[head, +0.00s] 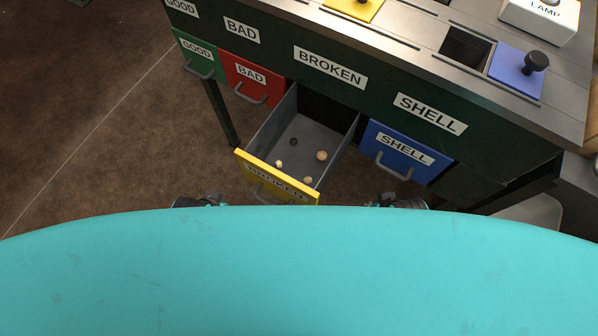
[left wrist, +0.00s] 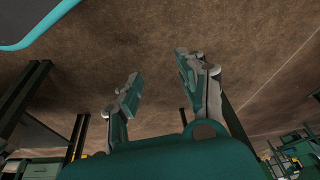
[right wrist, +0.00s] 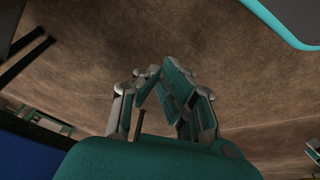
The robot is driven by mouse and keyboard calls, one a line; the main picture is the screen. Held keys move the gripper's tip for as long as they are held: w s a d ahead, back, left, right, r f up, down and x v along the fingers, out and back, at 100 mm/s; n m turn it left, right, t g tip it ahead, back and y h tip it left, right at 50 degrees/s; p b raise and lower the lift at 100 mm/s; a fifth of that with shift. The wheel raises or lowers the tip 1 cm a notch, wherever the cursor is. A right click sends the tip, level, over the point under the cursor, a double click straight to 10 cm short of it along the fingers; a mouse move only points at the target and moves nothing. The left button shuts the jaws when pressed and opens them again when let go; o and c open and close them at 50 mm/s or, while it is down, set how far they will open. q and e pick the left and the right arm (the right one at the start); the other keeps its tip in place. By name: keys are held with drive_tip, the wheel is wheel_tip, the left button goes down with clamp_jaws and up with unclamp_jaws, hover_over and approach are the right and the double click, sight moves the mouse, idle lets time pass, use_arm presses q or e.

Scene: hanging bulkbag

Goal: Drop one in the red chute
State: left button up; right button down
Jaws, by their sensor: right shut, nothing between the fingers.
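The red drawer front marked BAD (head: 250,80) is shut, under a BAD label on the dark sorting table. No red chute opening on the tabletop shows in the head view. The yellow drawer marked BROKEN (head: 277,178) is pulled open. Several small round pieces (head: 321,155), pale, brown and dark, lie on its grey floor. My left gripper (left wrist: 158,68) has its fingers apart, with nothing between them. My right gripper (right wrist: 151,76) is shut and empty. Both wrist views face brown floor. In the head view, my teal body hides most of both arms.
The green GOOD drawer (head: 196,56) and blue SHELL drawer (head: 399,149) are shut. On top, a blue lid with a black knob (head: 517,73) sits beside a dark square opening (head: 465,48). A white LAMP box (head: 542,17) stands at the back right. Floor left of the table is clear.

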use_arm(q)
drive_tip(key=shift+t, duration=0.4)
drive_tip(key=shift+w+r+b+v, duration=0.1)
drive_tip(key=shift+w+b+v, duration=0.1)
drive_tip(key=shift+b+v, duration=0.8)
drive_tip(key=shift+w+r+b+v, duration=0.15)
drive_tip(key=shift+b+v, duration=0.65)
drive_tip(key=shift+b, duration=0.4)
drive_tip(key=shift+w+b+v, duration=0.2)
drive_tip(key=shift+b+v, duration=0.7)
drive_tip(key=shift+b, duration=0.2)
use_arm(e)
drive_tip(key=shift+t, duration=0.4)
drive_tip(key=shift+w+r+v, duration=0.1)
drive_tip(key=shift+w+v, duration=0.05)
drive_tip(key=shift+v, duration=0.75)
drive_tip(key=shift+w+r+v, duration=0.1)
drive_tip(key=shift+w+v, duration=0.1)
drive_tip(key=shift+v, duration=0.7)
drive_tip(key=shift+w+v, duration=0.15)
drive_tip(key=shift+v, duration=0.75)
drive_tip(key=c, duration=2.1)
unclamp_jaws()
